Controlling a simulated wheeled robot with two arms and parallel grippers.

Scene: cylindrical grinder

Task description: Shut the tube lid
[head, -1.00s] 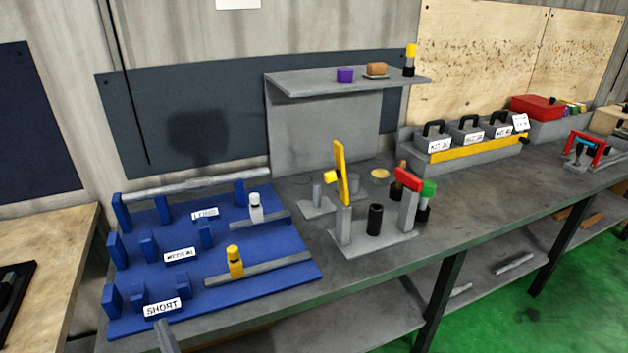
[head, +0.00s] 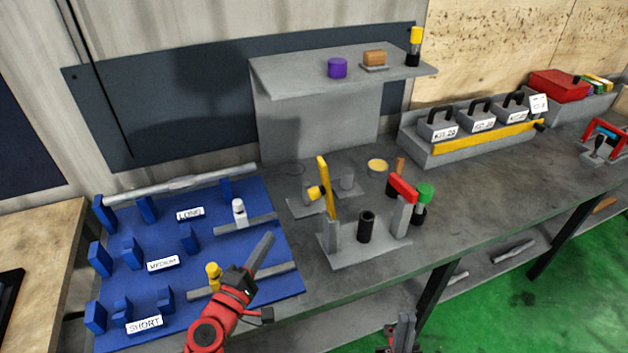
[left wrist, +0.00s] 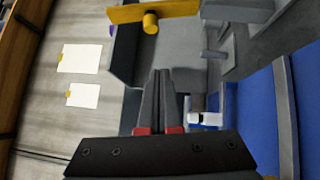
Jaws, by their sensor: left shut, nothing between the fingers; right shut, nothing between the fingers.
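A grey stand (head: 345,250) on the bench carries a black open-topped tube (head: 366,226). A yellow bar (head: 326,188) with a yellow knob (head: 315,193) stands nearly upright on the stand's left post; I take this raised bar for the lid. A red piece (head: 402,187) tops the right post. My left gripper (head: 264,250) is shut and empty, over the right side of the blue board, left of the stand. In the left wrist view, its fingers (left wrist: 160,78) are together, below the yellow bar (left wrist: 180,10). My right gripper (head: 405,322) is shut at the bottom edge, before the bench.
The blue board (head: 210,245) holds a yellow-topped piece (head: 213,276) near my left gripper and a white one (head: 239,212). A green-topped piece (head: 425,194) stands right of the stand. A grey shelf (head: 340,80) overhangs behind.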

